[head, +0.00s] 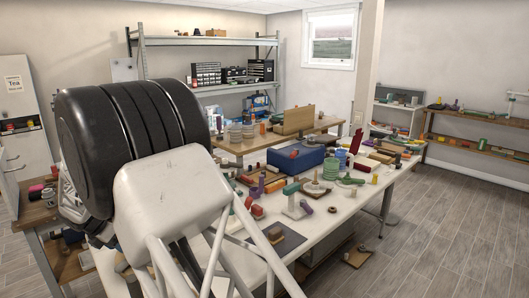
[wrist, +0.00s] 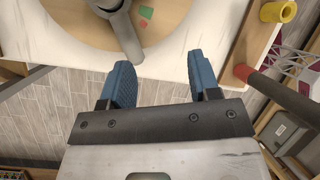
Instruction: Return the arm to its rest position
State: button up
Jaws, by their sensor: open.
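My gripper (wrist: 158,85) shows in the wrist view with its two blue fingers spread wide apart. Nothing is between the fingers; they point toward the edge of a white surface. In the head view my own arm, with a black ribbed part and a pale grey cover, fills the left side. The gripper cannot be made out in the head view.
A white table (head: 345,212) in the head view holds many small coloured objects and a blue box (head: 295,158). A metal shelf (head: 205,41) stands behind. In the wrist view, a round wooden disc (wrist: 75,35) and a yellow cylinder (wrist: 278,11) lie ahead of the fingers.

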jog(key=s+d+r+m+g+y, duration=0.15)
jog(key=d+r+m, duration=0.45)
jog(key=d, duration=0.9)
jog(key=s+d+r+m, duration=0.2)
jog(key=d+r+m, duration=0.2)
jog(key=d+r, duration=0.75)
jog(key=s+d+r+m, duration=0.25)
jog(key=d+m, duration=0.35)
jog(key=d, duration=1.2)
jog(key=s+d+r+m+y, duration=0.25)
jog(key=s+d+m, duration=0.55)
jog(key=s+d, duration=0.7)
jog(key=s+d+f+m, duration=0.3)
jog(key=s+d+m, duration=0.5)
jog(key=s, duration=0.6)
jog(key=d, duration=0.2)
jog(key=shift+s+d+f+t, duration=0.15)
jog(key=shift+d+f+t, duration=0.2)
jog(key=shift+d, duration=0.05)
